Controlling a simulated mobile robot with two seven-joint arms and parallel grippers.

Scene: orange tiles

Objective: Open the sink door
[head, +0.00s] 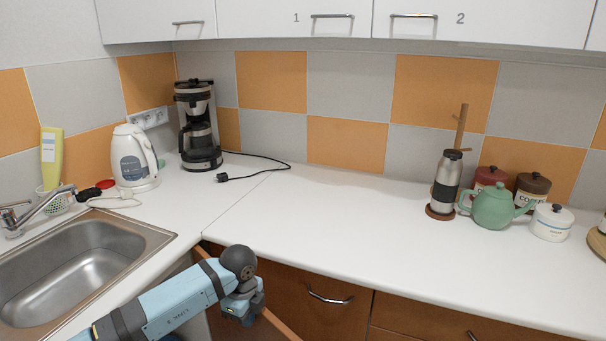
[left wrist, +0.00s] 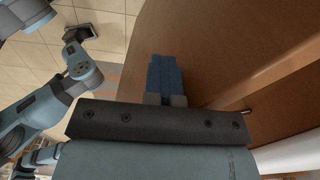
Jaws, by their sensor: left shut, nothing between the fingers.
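The sink door (left wrist: 215,45) is a brown wooden panel that fills the upper right of the left wrist view. In the head view its top edge (head: 281,325) shows as an orange-brown strip running out from under the counter corner, so it stands at least partly open. My left gripper (head: 247,308) is at this edge in the head view and hides part of it. In the left wrist view its blue fingers (left wrist: 165,68) are shut together, empty, beside the panel. I cannot tell whether they touch it. My right gripper is not clearly seen.
The steel sink (head: 75,270) is at the left, above my forearm. A brown cabinet front with a metal handle (head: 330,298) is right of the door. The white counter (head: 330,210) carries a kettle (head: 133,160), coffee machine (head: 197,130) and green teapot (head: 493,207).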

